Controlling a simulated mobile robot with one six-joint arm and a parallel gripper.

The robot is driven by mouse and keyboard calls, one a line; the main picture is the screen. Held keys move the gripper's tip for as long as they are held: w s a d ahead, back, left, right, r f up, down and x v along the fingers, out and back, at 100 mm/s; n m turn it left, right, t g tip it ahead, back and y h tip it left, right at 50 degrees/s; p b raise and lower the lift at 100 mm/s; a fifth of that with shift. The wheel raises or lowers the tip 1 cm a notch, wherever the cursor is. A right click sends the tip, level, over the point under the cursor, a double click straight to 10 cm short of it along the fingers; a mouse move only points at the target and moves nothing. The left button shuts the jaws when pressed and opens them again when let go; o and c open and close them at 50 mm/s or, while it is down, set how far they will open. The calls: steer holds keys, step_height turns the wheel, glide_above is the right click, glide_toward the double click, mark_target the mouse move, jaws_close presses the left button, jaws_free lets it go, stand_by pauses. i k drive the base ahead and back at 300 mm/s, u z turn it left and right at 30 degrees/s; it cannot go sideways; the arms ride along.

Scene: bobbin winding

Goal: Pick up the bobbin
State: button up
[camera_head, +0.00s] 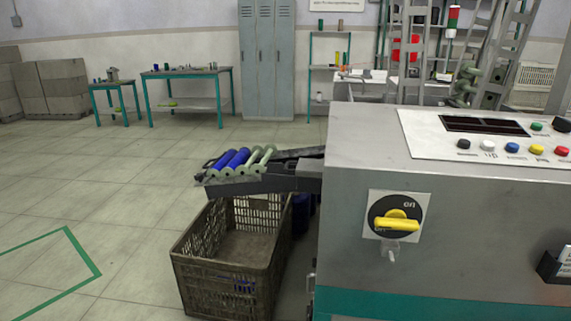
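Several bobbins lie side by side on a dark sloped chute that sticks out to the left of the machine. Blue wound bobbins (236,160) lie towards its left, lower end, and pale green, seemingly bare ones (262,156) lie to their right. The dark chute (270,184) ends above a brown plastic crate (208,270). Something small and blue shows through the crate's lower front; I cannot tell whether it is a bobbin. My gripper is not in view.
The grey machine (352,140) fills the right side, with a yellow rotary switch (397,222) and coloured buttons. Dark blue objects (301,214) stand behind the crate. The tiled floor (120,190) at left is clear, with a green line. Work tables (188,73) and lockers (266,60) stand at the back.

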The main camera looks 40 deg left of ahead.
mark_target(270, 150)
steer(key=u, duration=4.3)
steer(key=i, duration=0.1)
steer(key=z, duration=2.75)
